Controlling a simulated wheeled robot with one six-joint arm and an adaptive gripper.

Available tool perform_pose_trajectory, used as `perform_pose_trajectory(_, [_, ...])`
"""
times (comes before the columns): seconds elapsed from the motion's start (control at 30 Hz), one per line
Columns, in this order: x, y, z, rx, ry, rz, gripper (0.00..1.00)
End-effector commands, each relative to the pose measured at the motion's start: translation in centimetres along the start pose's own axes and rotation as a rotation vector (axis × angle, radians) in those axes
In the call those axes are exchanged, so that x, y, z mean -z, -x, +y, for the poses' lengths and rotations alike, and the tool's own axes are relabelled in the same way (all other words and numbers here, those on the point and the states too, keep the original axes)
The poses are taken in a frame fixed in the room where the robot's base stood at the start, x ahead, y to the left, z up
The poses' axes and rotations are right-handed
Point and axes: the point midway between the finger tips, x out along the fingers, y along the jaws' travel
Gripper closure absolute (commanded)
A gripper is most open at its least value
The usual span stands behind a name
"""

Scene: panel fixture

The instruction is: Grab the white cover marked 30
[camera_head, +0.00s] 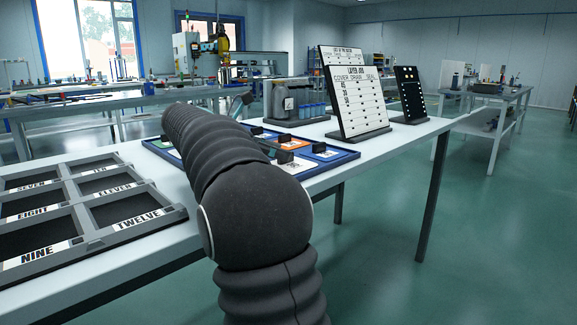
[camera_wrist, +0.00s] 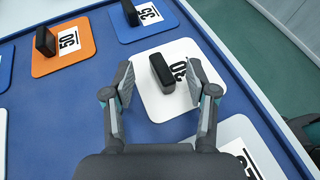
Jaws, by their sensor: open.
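The white cover marked 30 (camera_wrist: 160,107) lies flat in the blue tray (camera_wrist: 92,101), seen in the wrist view. A black block-shaped handle (camera_wrist: 162,73) stands up from it, beside the printed label 30 (camera_wrist: 180,71). My gripper (camera_wrist: 166,72) is open and empty, with one finger on each side of the handle and a gap on both sides. Its exact height over the cover is hard to tell.
An orange cover marked 50 (camera_wrist: 64,47) and a blue cover marked 35 (camera_wrist: 143,19) lie beyond the white one. Another pale cover (camera_wrist: 240,135) is at the lower right. A grey compartment rack (camera_head: 62,252) stands left on the table, and a sign board (camera_head: 357,97) behind.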

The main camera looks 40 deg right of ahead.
Motion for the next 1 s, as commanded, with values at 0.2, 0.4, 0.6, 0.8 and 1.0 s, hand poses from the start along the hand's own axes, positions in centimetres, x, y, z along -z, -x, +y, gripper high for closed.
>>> perform_pose_trajectory(0.2, [0.2,-2.9,0.0,0.002,-0.001,0.000,0.43])
perform_pose_trajectory(0.4, [0.1,-3.1,0.1,0.000,-0.001,0.000,0.43])
perform_pose_trajectory(0.6, [0.1,-3.1,0.1,0.000,-0.001,0.000,0.83])
perform_pose_trajectory(0.8, [0.1,-3.0,0.1,0.000,0.000,0.000,1.00])
perform_pose_trajectory(1.0, [0.1,-3.0,0.1,0.000,0.000,0.000,1.00])
